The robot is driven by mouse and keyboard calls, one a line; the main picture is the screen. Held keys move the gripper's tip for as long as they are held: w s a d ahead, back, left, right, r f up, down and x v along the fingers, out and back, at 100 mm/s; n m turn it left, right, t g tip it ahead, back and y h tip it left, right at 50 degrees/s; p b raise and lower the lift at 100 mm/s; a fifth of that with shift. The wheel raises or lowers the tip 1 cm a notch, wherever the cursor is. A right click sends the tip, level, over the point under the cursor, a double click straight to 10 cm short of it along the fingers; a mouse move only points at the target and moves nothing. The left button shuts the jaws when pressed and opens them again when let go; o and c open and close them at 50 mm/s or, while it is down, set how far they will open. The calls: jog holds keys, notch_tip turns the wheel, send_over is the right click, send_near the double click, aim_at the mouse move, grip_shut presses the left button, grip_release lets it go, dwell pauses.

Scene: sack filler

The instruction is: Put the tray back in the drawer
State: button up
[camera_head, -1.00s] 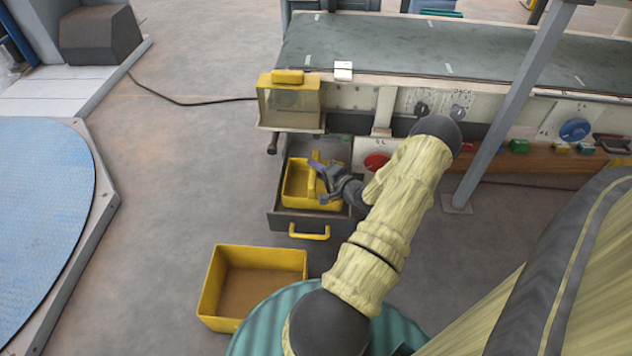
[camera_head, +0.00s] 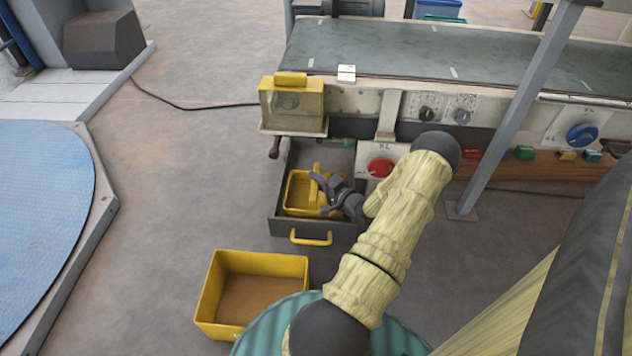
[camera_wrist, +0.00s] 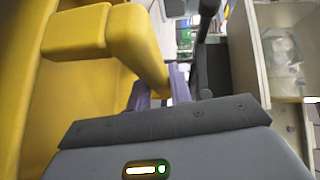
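The yellow tray (camera_head: 297,193), with a raised middle handle, sits within the open grey drawer (camera_head: 277,217) in the head view. Whether it rests on the drawer floor I cannot tell. My gripper (camera_head: 321,182) is at the tray's handle, coming from the right. In the wrist view the purple fingers (camera_wrist: 159,88) stand on both sides of the yellow handle bar (camera_wrist: 140,48) and appear shut on it. My gripper hides part of the tray's right side. The drawer is pulled out, with its yellow pull (camera_head: 311,239) at the front.
An open yellow bin (camera_head: 205,298) with a brown bottom stands on the floor in front of the drawer. A conveyor belt (camera_head: 400,50) and a panel with a red knob (camera_head: 380,168) lie behind. A grey slanted post (camera_head: 520,110) stands right of my arm. Floor left of the drawer is clear.

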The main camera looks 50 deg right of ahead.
jog(key=o, duration=0.4)
jog(key=shift+s+d, duration=0.1)
jog(key=shift+s, duration=0.05)
jog(key=shift+s+r, duration=0.15)
jog(key=s+p, duration=0.2)
jog(key=s, duration=0.1)
jog(key=s+r+p, duration=0.1)
jog(key=s, duration=0.3)
jog(key=s+p, duration=0.2)
jog(key=s, duration=0.1)
jog(key=shift+s+a+r+p, duration=0.25)
jog(key=shift+s+r+p, duration=0.05)
jog(key=shift+s+r, duration=0.1)
jog(key=shift+s+f, duration=0.15)
jog(key=shift+s, duration=0.25)
